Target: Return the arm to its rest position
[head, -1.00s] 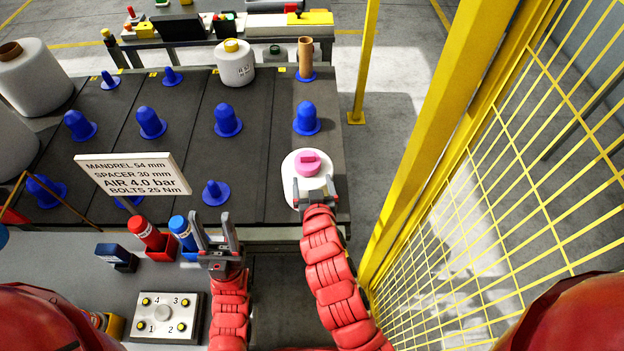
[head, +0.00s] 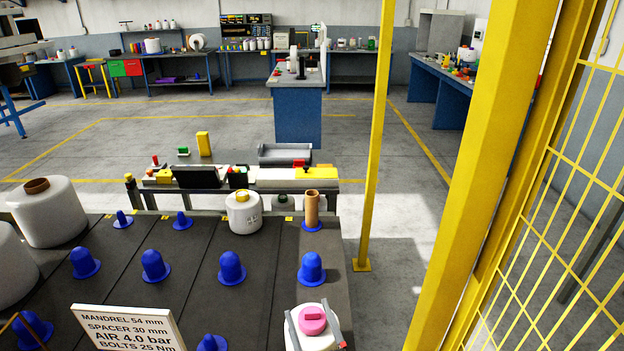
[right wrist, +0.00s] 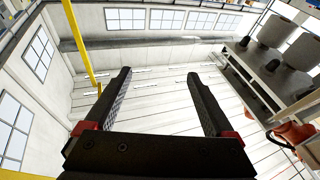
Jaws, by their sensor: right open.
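My right gripper (head: 310,312) shows at the bottom edge of the head view, with its two fingertips on either side of a white bobbin with a pink top (head: 312,326) in the line of sight. In the right wrist view the right gripper (right wrist: 157,78) is open, with nothing between its fingers. Most of the right arm is below the head picture. My left gripper is not in view now.
The dark table (head: 195,290) bears several blue pegs (head: 232,268), a white bobbin with a yellow top (head: 243,212), a brown tube (head: 312,208) and a sign (head: 128,330). A yellow post (head: 375,150) and yellow mesh fence (head: 560,220) stand to the right.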

